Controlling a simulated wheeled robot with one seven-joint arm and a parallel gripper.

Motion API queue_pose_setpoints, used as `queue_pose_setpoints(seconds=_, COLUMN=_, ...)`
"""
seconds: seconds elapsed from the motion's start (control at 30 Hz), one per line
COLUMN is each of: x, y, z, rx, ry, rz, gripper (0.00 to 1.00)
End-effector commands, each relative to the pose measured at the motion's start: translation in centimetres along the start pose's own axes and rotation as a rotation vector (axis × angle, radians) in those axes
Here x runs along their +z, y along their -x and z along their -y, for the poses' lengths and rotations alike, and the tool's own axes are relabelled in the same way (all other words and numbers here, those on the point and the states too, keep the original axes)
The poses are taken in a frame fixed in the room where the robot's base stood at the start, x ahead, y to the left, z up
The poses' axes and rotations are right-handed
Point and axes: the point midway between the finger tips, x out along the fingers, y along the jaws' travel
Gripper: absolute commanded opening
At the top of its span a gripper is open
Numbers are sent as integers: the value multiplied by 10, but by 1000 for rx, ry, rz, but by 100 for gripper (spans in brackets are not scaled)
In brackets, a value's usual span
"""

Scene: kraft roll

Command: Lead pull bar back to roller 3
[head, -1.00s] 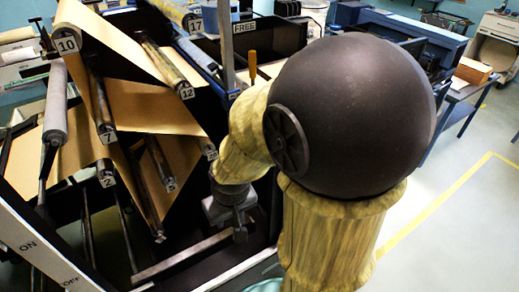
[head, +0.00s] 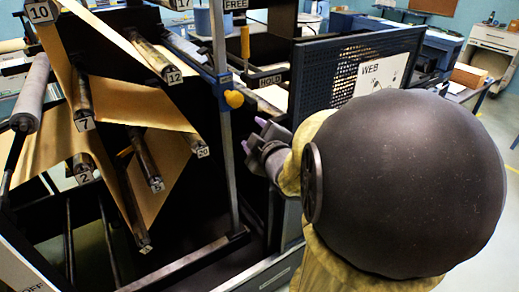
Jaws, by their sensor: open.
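My gripper (head: 254,135) is open beside the upright grey post, with dark fingers and purple tips pointing left. I see nothing between the fingers. Brown kraft paper (head: 180,205) runs over several numbered rollers left of my gripper. One roller (head: 147,160) has a tag that reads as 5 or 3; I cannot tell which. A lower roller end (head: 145,248) carries a tag too small to read, where the paper comes down. I cannot pick out the pull bar for certain.
The grey post (head: 221,120) with a yellow knob (head: 234,99) stands between my gripper and the rollers. FREE and HOLD labels show near the post. A metal rail (head: 185,262) crosses below.

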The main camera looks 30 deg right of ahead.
Motion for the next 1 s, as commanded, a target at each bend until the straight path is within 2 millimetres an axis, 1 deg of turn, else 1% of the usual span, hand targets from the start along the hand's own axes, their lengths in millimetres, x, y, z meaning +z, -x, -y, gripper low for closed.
queue_pose_setpoints(seconds=0.03, x=6, y=2, z=-1, rx=45, ry=50, rz=-37, gripper=51)
queue_pose_setpoints(seconds=0.1, x=4, y=6, z=-9, rx=89, ry=105, rz=-80, gripper=51)
queue_pose_setpoints(seconds=0.2, x=0, y=9, z=-16, rx=119, ry=144, rz=-112, gripper=51)
queue_pose_setpoints(seconds=0.57, x=-2, y=9, z=-18, rx=121, ry=147, rz=-117, gripper=51)
queue_pose_setpoints(seconds=0.77, x=-4, y=-2, z=-20, rx=119, ry=145, rz=-116, gripper=51)
queue_pose_setpoints(seconds=0.93, x=-6, y=-21, z=-21, rx=118, ry=145, rz=-116, gripper=51)
queue_pose_setpoints(seconds=1.0, x=-9, y=-23, z=-26, rx=114, ry=142, rz=-116, gripper=51)
